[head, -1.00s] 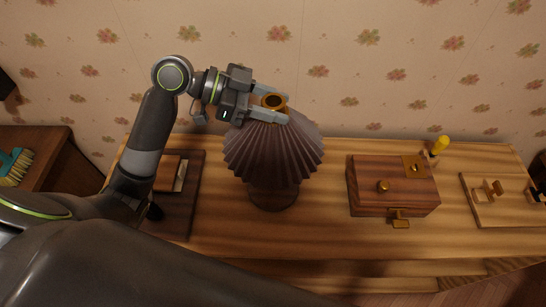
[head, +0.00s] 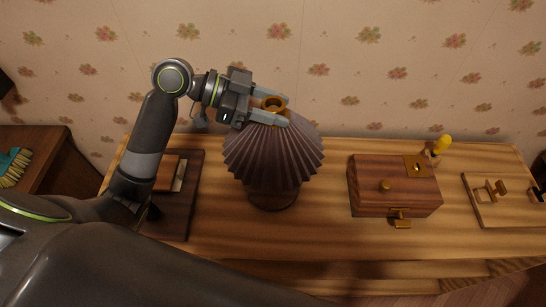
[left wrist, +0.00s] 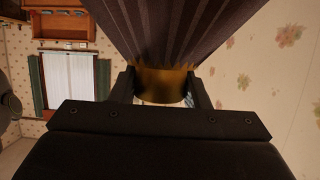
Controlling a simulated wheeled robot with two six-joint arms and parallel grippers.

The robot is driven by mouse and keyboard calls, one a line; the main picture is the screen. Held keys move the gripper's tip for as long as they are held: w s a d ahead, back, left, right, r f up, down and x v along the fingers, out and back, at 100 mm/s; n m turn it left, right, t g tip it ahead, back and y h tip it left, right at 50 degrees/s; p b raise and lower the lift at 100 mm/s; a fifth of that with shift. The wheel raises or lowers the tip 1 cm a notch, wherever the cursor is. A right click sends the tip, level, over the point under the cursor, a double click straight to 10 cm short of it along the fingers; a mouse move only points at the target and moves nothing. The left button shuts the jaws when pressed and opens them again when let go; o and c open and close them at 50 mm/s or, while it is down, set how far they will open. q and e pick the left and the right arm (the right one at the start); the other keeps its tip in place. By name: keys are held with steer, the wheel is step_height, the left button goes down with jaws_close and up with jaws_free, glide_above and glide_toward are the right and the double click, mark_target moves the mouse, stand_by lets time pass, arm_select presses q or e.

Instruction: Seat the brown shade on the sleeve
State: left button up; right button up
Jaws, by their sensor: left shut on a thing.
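The brown pleated shade (head: 272,158) stands over a lamp with a round dark wooden base (head: 272,199) on the dresser top. Its brass collar (head: 274,103) is at the top, between the fingers of my left gripper (head: 272,105). My left gripper is shut on this collar, one finger on each side. In the left wrist view the brass collar (left wrist: 163,84) sits between both fingertips, with the shade's pleats (left wrist: 170,30) beyond it. The sleeve is hidden inside the shade, so I cannot tell whether the shade rests on it. My right gripper is not in view.
A wooden box (head: 392,186) with brass fittings stands to the right, a yellow-handled tool (head: 440,146) behind it. A board with wooden pegs (head: 505,205) lies farther right. A dark tray (head: 180,215) lies left of the lamp. The patterned wall is close behind.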

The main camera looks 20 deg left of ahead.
arm_select(q)
steer(key=shift+s+f+b, duration=0.1)
steer(key=shift+f+b, duration=0.3)
steer(key=shift+b, duration=0.1)
stand_by(0.8)
steer(key=shift+d+r, duration=0.1)
steer(key=shift+r, duration=0.05)
steer(key=o, duration=1.1)
steer(key=shift+a+r, duration=0.15)
steer(key=shift+a, duration=0.2)
steer(key=v, duration=0.1)
steer(key=p+v, duration=0.1)
steer(key=shift+a, duration=0.45)
steer(key=shift+a, duration=0.1)
steer(key=shift+o, duration=0.3)
